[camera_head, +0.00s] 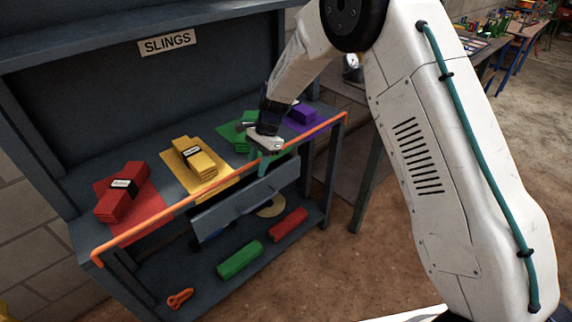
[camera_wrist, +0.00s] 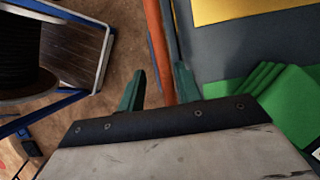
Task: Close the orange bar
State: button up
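The orange bar (camera_head: 178,208) runs along the front edge of the slings bench, from the left corner to the right corner, with bent ends. My gripper (camera_head: 264,163) points down at the bar, right of its middle, and hides a short piece of it. In the wrist view, the two teal fingers (camera_wrist: 158,88) stand apart. The orange bar (camera_wrist: 157,45) passes between them in the picture, nearer the right finger. I cannot tell whether either finger touches it. The gripper is open.
Red (camera_head: 122,197), yellow (camera_head: 196,156), green and purple (camera_head: 301,113) slings lie on the bench top behind the bar. A grey drawer front (camera_head: 240,202) is below the bar. The lower shelf holds green (camera_head: 240,259) and red rolls (camera_head: 289,224). Open floor lies in front.

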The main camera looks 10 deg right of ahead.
jog(key=s+d+f+n+t+y, duration=0.4)
jog(key=s+d+f+t+y, duration=0.2)
jog(key=s+d+t+y, duration=0.45)
jog(key=s+a+r+n+g+y, duration=0.1)
jog(key=a+r+n+g+y, duration=0.1)
jog(key=r, duration=0.5)
jog(key=s+a+r+n+g+y, duration=0.1)
jog(key=a+r+n+g+y, duration=0.15)
jog(key=r, duration=0.55)
jog(key=s+r+n+g+h, duration=0.4)
jog(key=s+r+g, duration=0.3)
jog(key=s+r, duration=0.2)
jog(key=shift+s+d+r+h, duration=0.35)
jog(key=shift+s+d, duration=0.1)
jog(key=shift+s, duration=0.3)
dwell(0.4)
